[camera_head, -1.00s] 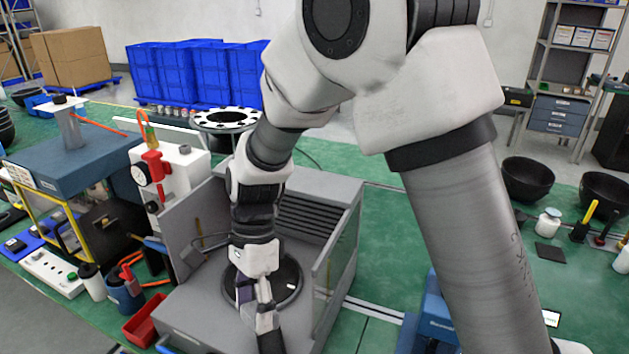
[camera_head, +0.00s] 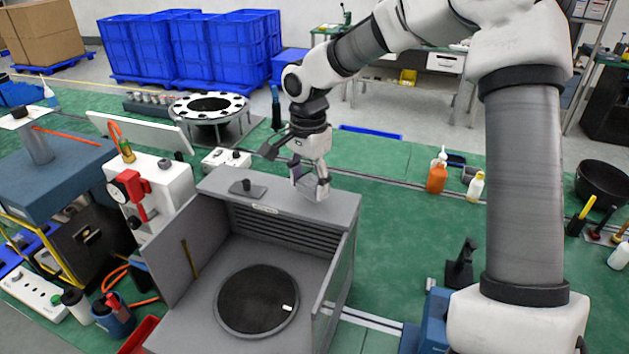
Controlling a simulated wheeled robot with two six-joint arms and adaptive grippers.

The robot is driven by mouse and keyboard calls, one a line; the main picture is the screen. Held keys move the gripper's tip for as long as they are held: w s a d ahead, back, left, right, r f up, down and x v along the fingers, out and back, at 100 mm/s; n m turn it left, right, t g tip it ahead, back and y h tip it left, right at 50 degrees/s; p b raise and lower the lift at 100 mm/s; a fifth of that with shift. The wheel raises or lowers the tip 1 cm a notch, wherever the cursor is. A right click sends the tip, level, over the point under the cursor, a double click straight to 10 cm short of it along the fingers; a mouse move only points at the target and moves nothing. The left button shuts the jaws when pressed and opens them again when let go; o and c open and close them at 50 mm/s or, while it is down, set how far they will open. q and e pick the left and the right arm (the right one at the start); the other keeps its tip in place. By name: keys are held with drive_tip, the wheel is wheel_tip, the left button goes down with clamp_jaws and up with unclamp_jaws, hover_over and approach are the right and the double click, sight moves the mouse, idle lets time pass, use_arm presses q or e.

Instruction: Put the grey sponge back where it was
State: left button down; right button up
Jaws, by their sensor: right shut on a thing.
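My right gripper (camera_head: 315,192) is at the top rear of the grey open-fronted box, near the right end of its top ledge. It is shut on a small grey-purple block, which looks like the grey sponge (camera_head: 297,171); the fingers hide most of it. I cannot tell whether the block touches the ledge. The box (camera_head: 285,205) has a round black plate (camera_head: 256,300) inside, with a small white mark near its right edge. My left gripper is not in view.
A dark flat piece with a knob (camera_head: 247,188) lies on the ledge to the left. A white unit with a red gauge (camera_head: 140,192) stands left of the box. Behind is a round perforated table (camera_head: 208,105). Orange and white bottles (camera_head: 436,178) stand right on open green bench.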

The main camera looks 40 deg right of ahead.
sight(313, 181)
drive_tip(key=shift+d+f+p, duration=0.1)
drive_tip(key=shift+d+p, duration=0.45)
drive_tip(key=shift+d, duration=0.1)
drive_tip(key=shift+s+a+f+p, duration=0.15)
drive_tip(key=shift+f+p, duration=0.15)
drive_tip(key=shift+f, duration=0.35)
drive_tip(key=shift+s+a+f+p, duration=0.1)
drive_tip(key=shift+f+p, duration=0.15)
drive_tip(key=shift+f, duration=0.35)
drive_tip(key=shift+w+d+f, duration=0.15)
drive_tip(key=shift+f, duration=0.2)
drive_tip(key=o, duration=0.9)
drive_tip(key=shift+o, duration=0.6)
wheel_tip(313, 181, up, 11)
drive_tip(key=b, duration=0.2)
drive_tip(key=shift+r+b, duration=0.1)
drive_tip(key=shift+b, duration=0.3)
drive_tip(key=shift+r, duration=0.45)
